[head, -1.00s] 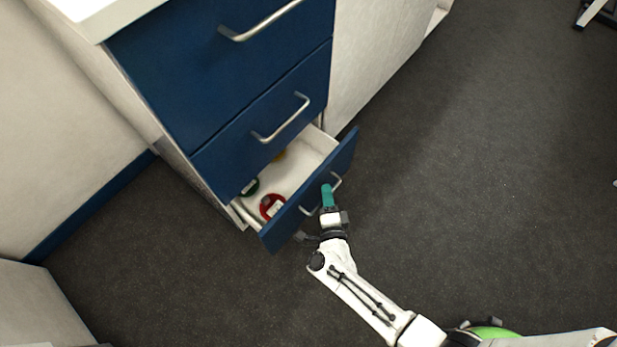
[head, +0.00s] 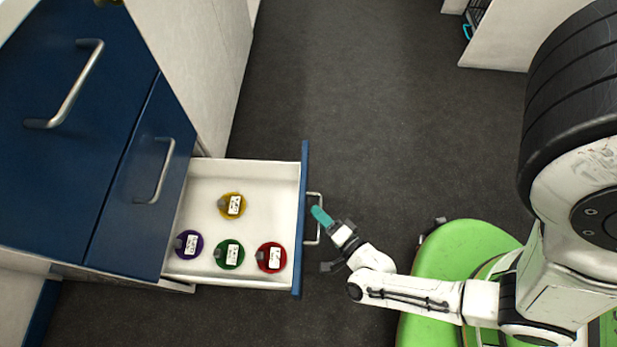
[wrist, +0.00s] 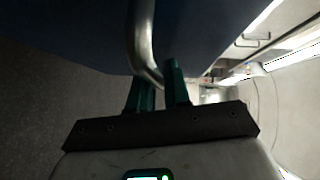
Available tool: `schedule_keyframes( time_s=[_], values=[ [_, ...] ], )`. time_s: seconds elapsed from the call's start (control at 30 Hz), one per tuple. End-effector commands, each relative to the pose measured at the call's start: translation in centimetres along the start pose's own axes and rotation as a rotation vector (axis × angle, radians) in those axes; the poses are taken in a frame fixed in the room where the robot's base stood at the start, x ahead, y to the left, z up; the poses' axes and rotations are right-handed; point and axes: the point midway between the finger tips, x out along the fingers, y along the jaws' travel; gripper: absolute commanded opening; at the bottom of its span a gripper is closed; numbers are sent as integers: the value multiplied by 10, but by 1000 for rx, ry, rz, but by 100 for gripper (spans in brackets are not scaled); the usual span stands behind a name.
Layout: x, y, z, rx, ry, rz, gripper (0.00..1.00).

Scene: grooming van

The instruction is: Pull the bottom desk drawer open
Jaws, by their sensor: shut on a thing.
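The bottom desk drawer (head: 205,185) stands well out from the blue desk unit in the head view, its white inside showing. Its blue front (head: 304,170) carries a metal bar handle (head: 313,194). My gripper (head: 319,214) is at the handle, its teal fingers shut on it. In the wrist view my gripper's fingers (wrist: 160,88) sit on either side of the curved handle (wrist: 143,45), close under the dark drawer front.
In the drawer lie a yellow disc (head: 232,206), a purple disc (head: 189,244), a green disc (head: 229,255) and a red disc (head: 271,257), all labelled. The upper drawers (head: 128,205) are shut. Dark floor (head: 350,90) is clear beyond the drawer.

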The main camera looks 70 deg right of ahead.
Motion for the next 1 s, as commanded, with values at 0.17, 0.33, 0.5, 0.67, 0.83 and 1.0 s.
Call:
schedule_keyframes(
  time_s=[0.17,0.33,0.5,0.67,0.83,1.0],
  values=[
    [-4,2,-2,-2,-2,3,0],
    [-4,2,-2,-1,-2,4,0],
    [-3,2,-2,-1,-2,4,24],
    [-3,2,-2,-1,-1,2,36],
    [-3,1,-2,0,-1,1,36],
    [-2,0,-2,0,0,1,36]
  ],
)
